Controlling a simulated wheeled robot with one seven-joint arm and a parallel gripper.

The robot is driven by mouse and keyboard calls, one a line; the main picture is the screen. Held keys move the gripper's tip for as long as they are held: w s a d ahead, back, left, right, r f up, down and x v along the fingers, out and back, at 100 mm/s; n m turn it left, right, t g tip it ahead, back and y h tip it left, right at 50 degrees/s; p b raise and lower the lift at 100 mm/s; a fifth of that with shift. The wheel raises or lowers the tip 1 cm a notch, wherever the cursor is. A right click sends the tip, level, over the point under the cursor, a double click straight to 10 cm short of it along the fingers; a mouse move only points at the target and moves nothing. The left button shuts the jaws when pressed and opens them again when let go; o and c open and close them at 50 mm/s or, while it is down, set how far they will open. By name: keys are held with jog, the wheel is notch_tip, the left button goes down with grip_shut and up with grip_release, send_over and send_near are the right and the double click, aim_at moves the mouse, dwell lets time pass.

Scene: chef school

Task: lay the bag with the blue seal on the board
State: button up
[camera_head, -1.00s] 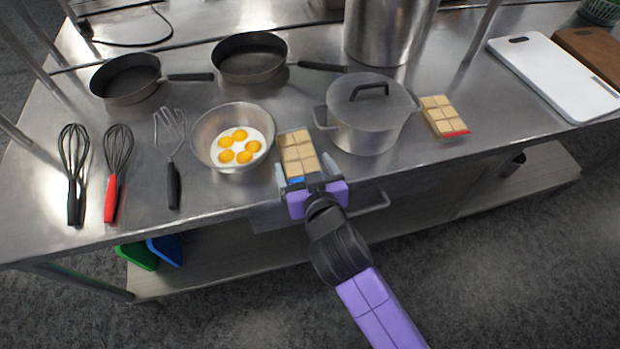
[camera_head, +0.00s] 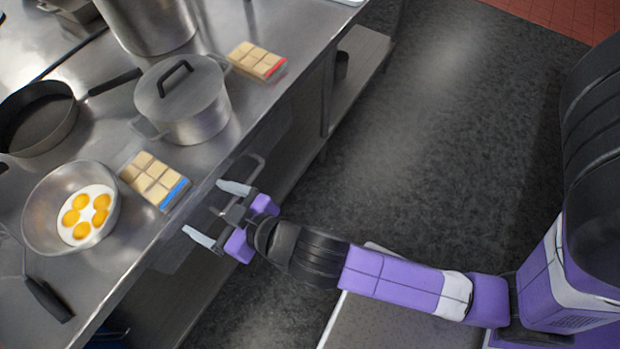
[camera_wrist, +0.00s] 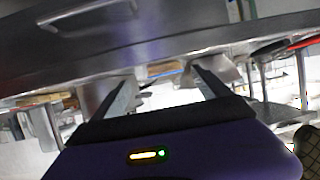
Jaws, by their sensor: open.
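The bag with the blue seal (camera_head: 150,176), a flat clear pack of pale blocks, lies on the steel counter between the bowl of eggs and the lidded pot. Its blue end faces the counter's front edge. My gripper (camera_head: 208,212) is open and empty, off the front edge to the right of the bag and apart from it. In the wrist view, my open fingers (camera_wrist: 165,92) point toward the counter edge with nothing between them. A board cannot be clearly made out now; only a thin white edge shows at the top of the head view.
A similar bag with a red seal (camera_head: 258,60) lies beyond the lidded pot (camera_head: 190,110). The metal bowl with egg yolks (camera_head: 42,222) sits close to the blue-sealed bag. A dark pan (camera_head: 38,122) is behind. Open floor (camera_head: 440,130) lies right of the counter.

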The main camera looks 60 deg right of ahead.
jog(key=s+d+y, duration=0.1)
jog(key=s+d, duration=0.2)
jog(key=s, duration=1)
jog(key=shift+s, duration=0.35)
jog(key=shift+o, duration=0.2)
jog(key=s+d+r, duration=0.1)
jog(key=s+r, duration=0.1)
jog(key=s, duration=0.3)
jog(key=s+d+r+t+h, duration=0.1)
jog(key=s+d+r, duration=0.1)
jog(key=s+r, duration=0.1)
jog(key=shift+s+d+r, duration=0.25)
jog(key=shift+s+r, duration=0.1)
jog(key=shift+s, duration=0.5)
jog(key=shift+s+d+r, duration=0.1)
jog(key=shift+s+r, duration=0.1)
jog(key=shift+r, duration=0.1)
